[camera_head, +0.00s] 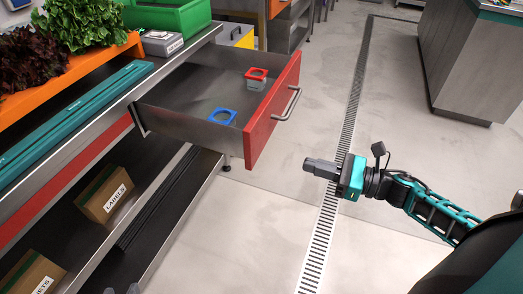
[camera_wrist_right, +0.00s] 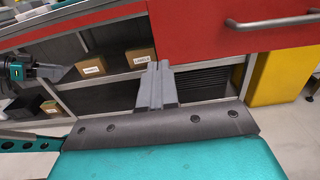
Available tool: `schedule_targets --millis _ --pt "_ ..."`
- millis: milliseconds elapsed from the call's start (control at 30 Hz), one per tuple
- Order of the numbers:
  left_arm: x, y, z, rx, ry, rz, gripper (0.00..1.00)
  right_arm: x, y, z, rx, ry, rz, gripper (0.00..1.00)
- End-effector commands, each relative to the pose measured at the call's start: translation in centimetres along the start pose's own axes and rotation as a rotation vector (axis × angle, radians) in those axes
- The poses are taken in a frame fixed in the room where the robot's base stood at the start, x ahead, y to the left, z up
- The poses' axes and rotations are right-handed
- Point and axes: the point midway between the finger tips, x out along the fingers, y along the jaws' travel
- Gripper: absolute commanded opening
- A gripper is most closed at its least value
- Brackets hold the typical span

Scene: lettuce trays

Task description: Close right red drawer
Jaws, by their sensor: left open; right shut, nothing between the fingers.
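The right red drawer (camera_head: 272,112) is pulled out from under the counter. Its red front and grey bar handle (camera_head: 289,104) face right in the head view, and the front also fills the upper right of the right wrist view (camera_wrist_right: 215,38). A red-rimmed item (camera_head: 257,74) and a blue-rimmed item (camera_head: 223,117) are inside it. My right gripper (camera_head: 307,164) is shut and empty, in front of the drawer front and apart from it. Only the tips of my left gripper (camera_head: 120,289) show at the bottom edge, apart and empty.
Another red front (camera_head: 62,188) sits flush under the counter at left. A green crate (camera_head: 168,17) and an orange lettuce tray (camera_head: 70,75) stand on the counter. The floor right of the drawer is clear.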

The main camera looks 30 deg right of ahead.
Motion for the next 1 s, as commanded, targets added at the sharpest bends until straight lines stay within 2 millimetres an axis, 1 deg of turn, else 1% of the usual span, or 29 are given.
schedule_targets --millis 33,300,500,600,700,800,1000 --pt "0.0 0.0 0.1 0.000 -0.001 0.000 0.43 1.0 0.0 0.2 -0.002 -0.004 0.003 0.00" --pt "0.0 0.1 0.7 -0.001 -0.011 0.001 0.43 6.7 -0.1 0.2 0.000 -0.004 0.001 0.00" --pt "0.0 0.1 0.9 -0.002 -0.013 0.001 0.43 10.1 0.0 0.1 0.002 -0.003 0.000 0.00" --pt "0.0 0.1 0.9 -0.002 -0.013 0.001 0.43 11.3 0.0 0.1 0.003 -0.002 -0.001 0.00" --pt "0.0 0.1 0.9 -0.002 -0.013 0.001 0.43 11.9 0.0 0.1 0.003 -0.001 -0.001 0.00" --pt "0.0 0.0 0.9 -0.002 -0.013 0.001 0.43 12.3 0.0 0.0 0.003 0.000 -0.001 0.00" --pt "0.0 0.0 0.9 -0.002 -0.013 0.000 0.43 12.4 0.0 0.0 0.004 0.000 -0.001 0.00"
